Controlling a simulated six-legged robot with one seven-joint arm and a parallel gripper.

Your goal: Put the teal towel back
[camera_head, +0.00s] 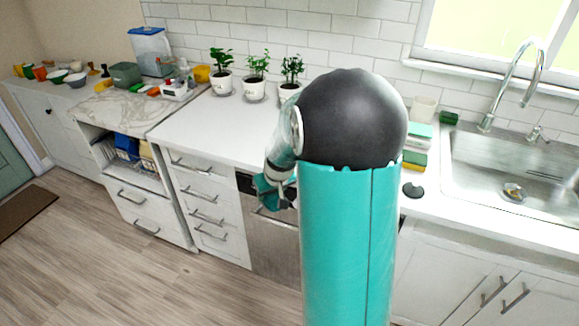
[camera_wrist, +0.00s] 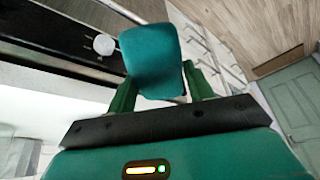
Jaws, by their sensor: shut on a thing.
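The teal towel (camera_wrist: 152,58) shows in the wrist view as a folded, rounded pad between my two green fingers. My gripper (camera_wrist: 158,80) is shut on its near end, and the rest sticks out beyond the fingertips. In the head view my gripper (camera_head: 281,186) is in front of the dishwasher, below the counter edge, partly hidden by my arm. The towel cannot be told apart clearly from the gripper there.
The dishwasher (camera_head: 273,242) has a black control strip, with a white knob (camera_wrist: 104,44) near the towel in the wrist view. Potted plants (camera_head: 257,76) stand along the wall. A stack of coloured pads (camera_head: 414,160) is beside the sink (camera_head: 520,180). The left counter (camera_head: 190,135) is mostly clear.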

